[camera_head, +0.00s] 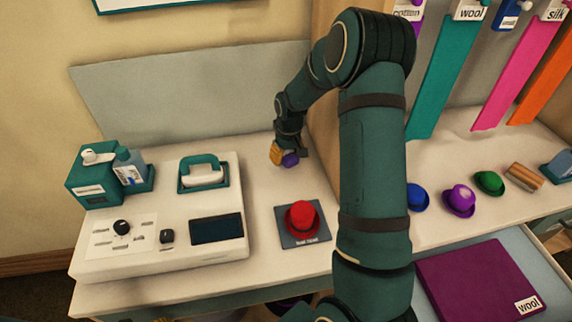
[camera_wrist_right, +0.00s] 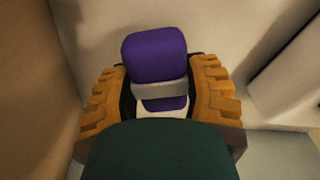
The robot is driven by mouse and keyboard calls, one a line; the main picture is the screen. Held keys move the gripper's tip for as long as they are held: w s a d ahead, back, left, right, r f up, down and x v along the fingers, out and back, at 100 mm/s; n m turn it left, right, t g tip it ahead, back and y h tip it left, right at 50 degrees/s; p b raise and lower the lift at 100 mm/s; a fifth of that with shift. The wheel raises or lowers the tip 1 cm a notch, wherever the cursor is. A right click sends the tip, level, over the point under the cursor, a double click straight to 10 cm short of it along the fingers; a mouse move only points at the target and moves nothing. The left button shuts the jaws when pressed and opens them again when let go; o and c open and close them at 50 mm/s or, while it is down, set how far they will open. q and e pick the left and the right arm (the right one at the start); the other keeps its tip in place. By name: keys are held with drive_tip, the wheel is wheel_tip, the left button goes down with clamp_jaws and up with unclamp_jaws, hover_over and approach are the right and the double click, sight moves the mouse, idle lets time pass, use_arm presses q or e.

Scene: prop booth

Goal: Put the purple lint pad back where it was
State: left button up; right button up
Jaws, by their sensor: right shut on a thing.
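The purple lint pad (camera_head: 291,160) is at my right gripper (camera_head: 282,155), near the back of the white counter, to the right of the white machine. In the right wrist view the pad (camera_wrist_right: 155,55) has a grey band around its lower part and sits between the two orange-brown fingers of the right gripper (camera_wrist_right: 160,95). The gripper is shut on it. I cannot tell whether the pad touches the counter. My left gripper is not in view.
The white machine (camera_head: 160,255) stands at left, with a teal-and-white iron (camera_head: 203,173) on it. A red hat (camera_head: 302,218) sits on a dark mat (camera_head: 315,237). Several hats and a brown brush (camera_head: 524,177) stand at right. An open drawer holds a purple wool piece (camera_head: 470,275).

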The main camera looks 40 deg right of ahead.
sight(289, 155)
drive_tip(key=shift+f+b, duration=0.4)
drive_tip(key=shift+f, duration=1.45)
drive_tip(key=shift+f, duration=0.1)
drive_tip(key=o, duration=1)
drive_tip(key=shift+r, duration=0.5)
drive_tip(key=r, duration=0.3)
drive_tip(key=s+r+p, duration=0.1)
drive_tip(key=r, duration=0.3)
drive_tip(key=r+p, duration=0.1)
drive_tip(key=r, duration=0.3)
drive_tip(key=shift+s+a+r, duration=0.1)
drive_tip(key=shift+s, duration=0.1)
